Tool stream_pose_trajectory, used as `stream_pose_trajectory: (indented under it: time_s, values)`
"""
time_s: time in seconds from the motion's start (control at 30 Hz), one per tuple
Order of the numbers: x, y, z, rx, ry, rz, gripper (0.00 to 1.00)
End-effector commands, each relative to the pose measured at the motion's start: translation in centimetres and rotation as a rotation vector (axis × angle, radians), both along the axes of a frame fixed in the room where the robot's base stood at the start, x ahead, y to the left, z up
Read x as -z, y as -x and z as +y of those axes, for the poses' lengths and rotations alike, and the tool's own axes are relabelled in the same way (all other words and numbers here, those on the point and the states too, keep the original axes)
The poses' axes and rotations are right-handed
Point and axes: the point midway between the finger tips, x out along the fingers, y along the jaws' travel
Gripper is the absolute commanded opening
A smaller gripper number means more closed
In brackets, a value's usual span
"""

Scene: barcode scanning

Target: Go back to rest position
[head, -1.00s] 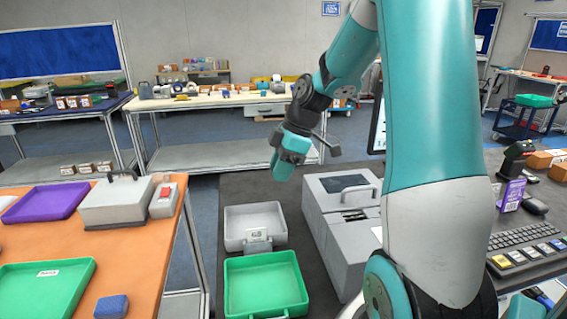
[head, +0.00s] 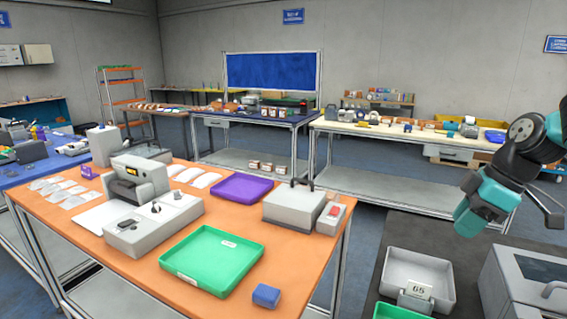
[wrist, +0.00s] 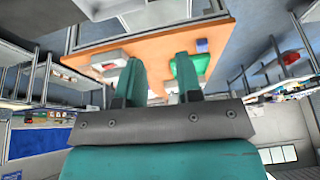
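My gripper (head: 468,218) hangs at the right of the head view, in the air above the dark bench with the grey tray. In the wrist view my gripper (wrist: 160,72) shows two teal fingers standing apart, with nothing between them. The orange table (wrist: 205,36) shows beyond the fingers. In the head view most of my arm is cut off by the right edge.
The orange table (head: 312,243) holds a green tray (head: 212,262), a purple tray (head: 241,187), a blue block (head: 266,295) and grey machines. A grey tray (head: 400,265) and a grey printer-like box (head: 525,285) stand below my gripper. Floor shows between the benches.

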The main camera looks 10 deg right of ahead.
Motion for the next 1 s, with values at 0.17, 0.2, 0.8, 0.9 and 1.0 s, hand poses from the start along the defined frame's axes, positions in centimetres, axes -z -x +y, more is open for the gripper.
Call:
stream_pose_trajectory:
  time_s: [0.17, 0.2, 0.8, 0.9, 1.0]
  values:
    - [-1.9, 3.7, 12.1, 0.061, -0.034, 0.096, 0.33]
    - [-2.1, 5.2, 14.6, 0.085, -0.041, 0.124, 0.33]
    - [-2.0, 18.1, 24.6, 0.27, -0.061, 0.305, 0.33]
    - [-2.0, 18.1, 24.6, 0.269, -0.061, 0.304, 0.33]
    - [-2.0, 18.1, 24.6, 0.269, -0.061, 0.304, 0.33]
